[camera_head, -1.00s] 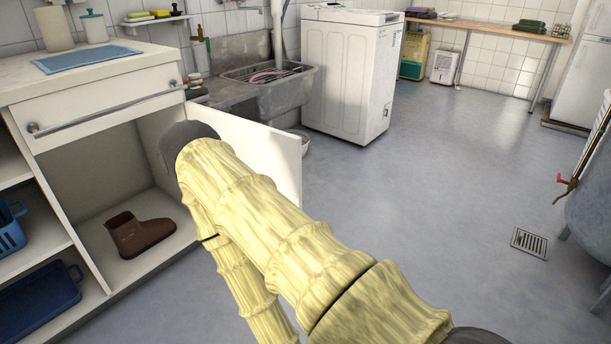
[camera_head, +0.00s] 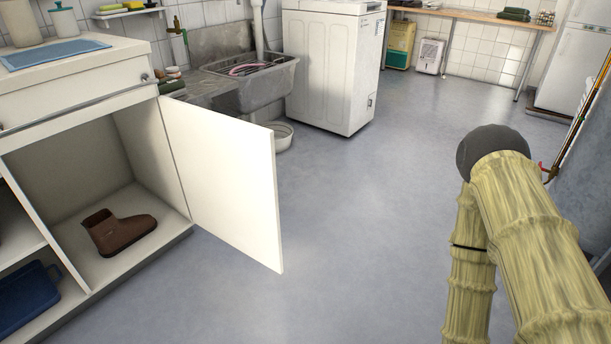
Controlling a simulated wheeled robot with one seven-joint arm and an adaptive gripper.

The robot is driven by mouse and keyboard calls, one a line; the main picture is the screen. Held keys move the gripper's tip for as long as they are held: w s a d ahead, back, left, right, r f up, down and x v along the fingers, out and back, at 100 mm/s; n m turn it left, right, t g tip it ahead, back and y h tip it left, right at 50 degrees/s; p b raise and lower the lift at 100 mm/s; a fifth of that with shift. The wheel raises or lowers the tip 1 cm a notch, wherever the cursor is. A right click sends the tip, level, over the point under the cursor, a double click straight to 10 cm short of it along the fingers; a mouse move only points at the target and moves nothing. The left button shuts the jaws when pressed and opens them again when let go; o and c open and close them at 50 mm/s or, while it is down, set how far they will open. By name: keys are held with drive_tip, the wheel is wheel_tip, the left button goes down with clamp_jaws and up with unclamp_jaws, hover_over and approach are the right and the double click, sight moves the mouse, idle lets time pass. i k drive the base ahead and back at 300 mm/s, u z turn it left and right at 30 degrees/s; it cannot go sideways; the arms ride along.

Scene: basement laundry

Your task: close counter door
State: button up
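The counter (camera_head: 100,62) stands at the left. Its white door (camera_head: 222,180) is hinged at the right side of the lower compartment and stands wide open, sticking out over the floor. A brown boot (camera_head: 118,232) stands inside the open compartment. My arm shows at the right, well apart from the door. My gripper's fingers do not show, so its opening cannot be seen.
A stone sink (camera_head: 250,85) and a white washing machine (camera_head: 333,68) stand behind the door. A round white basin (camera_head: 281,136) is on the floor near the sink. The floor (camera_head: 370,230) between door and arm is clear.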

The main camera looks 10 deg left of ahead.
sight(227, 165)
drive_tip(key=z, duration=0.5)
drive_tip(key=i, duration=2.65)
drive_tip(key=u, duration=3.05)
